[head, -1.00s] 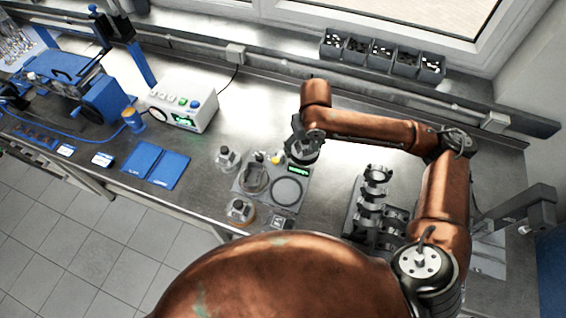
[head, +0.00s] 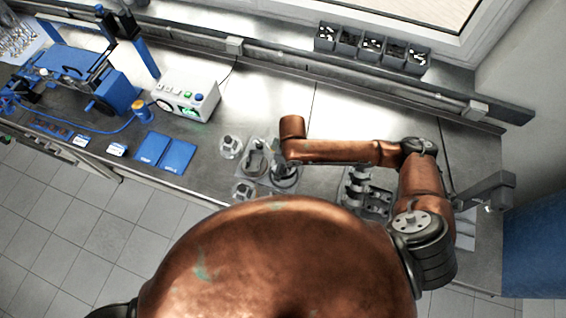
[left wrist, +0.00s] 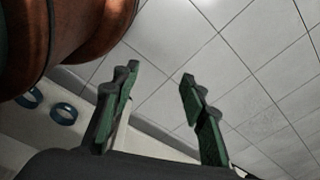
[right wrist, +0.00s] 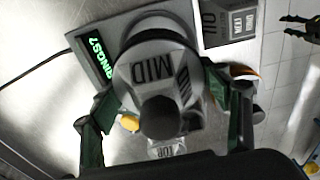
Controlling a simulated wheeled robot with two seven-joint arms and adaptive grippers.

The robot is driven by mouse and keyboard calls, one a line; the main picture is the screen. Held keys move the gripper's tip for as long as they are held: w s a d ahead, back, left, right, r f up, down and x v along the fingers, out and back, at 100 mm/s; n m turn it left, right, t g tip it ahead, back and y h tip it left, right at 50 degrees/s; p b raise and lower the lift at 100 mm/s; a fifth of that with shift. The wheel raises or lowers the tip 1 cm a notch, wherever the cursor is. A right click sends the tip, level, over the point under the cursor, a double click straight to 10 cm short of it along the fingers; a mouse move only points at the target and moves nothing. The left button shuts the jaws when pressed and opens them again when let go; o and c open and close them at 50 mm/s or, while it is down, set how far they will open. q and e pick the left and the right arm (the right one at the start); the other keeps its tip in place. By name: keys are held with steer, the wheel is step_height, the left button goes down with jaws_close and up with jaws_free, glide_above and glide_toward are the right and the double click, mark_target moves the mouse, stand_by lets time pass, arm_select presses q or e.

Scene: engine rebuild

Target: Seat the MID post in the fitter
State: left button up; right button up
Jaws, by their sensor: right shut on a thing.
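The MID post (right wrist: 150,68), a grey round piece lettered MID with a dark knob, is between the fingers of my right gripper (right wrist: 160,95), which is shut on it. The grey fitter (right wrist: 128,28) with the green display reading "RINGS?" (right wrist: 97,56) lies beneath. I cannot tell whether the post touches its seat. In the head view my right gripper (head: 285,180) is over the right part of the fitter (head: 250,172) and hides the round seat and display. My left gripper (left wrist: 160,85) is open and empty above the tiled floor, away from the bench.
Two other grey posts stand left of the fitter, one behind (head: 230,147) and one in front (head: 243,189).

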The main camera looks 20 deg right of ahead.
step_height(320, 180, down, 3)
steer(key=b, duration=0.3)
steer(key=shift+r, duration=0.2)
steer(key=shift+f+b, duration=0.3)
steer(key=shift+b, duration=0.05)
steer(key=shift+f+b, duration=0.35)
steer(key=shift+b, duration=0.1)
arm_select(q)
steer(key=f, duration=0.1)
steer(key=s+f, duration=0.1)
steer(key=f, duration=0.3)
steer(key=shift+s+f, duration=0.15)
steer(key=shift+s, duration=0.2)
steer(key=shift+s, duration=0.3)
steer(key=shift+r+p, duration=0.95)
steer(key=shift+r, duration=0.05)
arm_select(e)
steer(key=shift+f, duration=0.3)
arm_select(q)
steer(key=shift+r+p, duration=0.6)
steer(key=shift+r, duration=0.1)
arm_select(e)
steer(key=shift+f, duration=0.6)
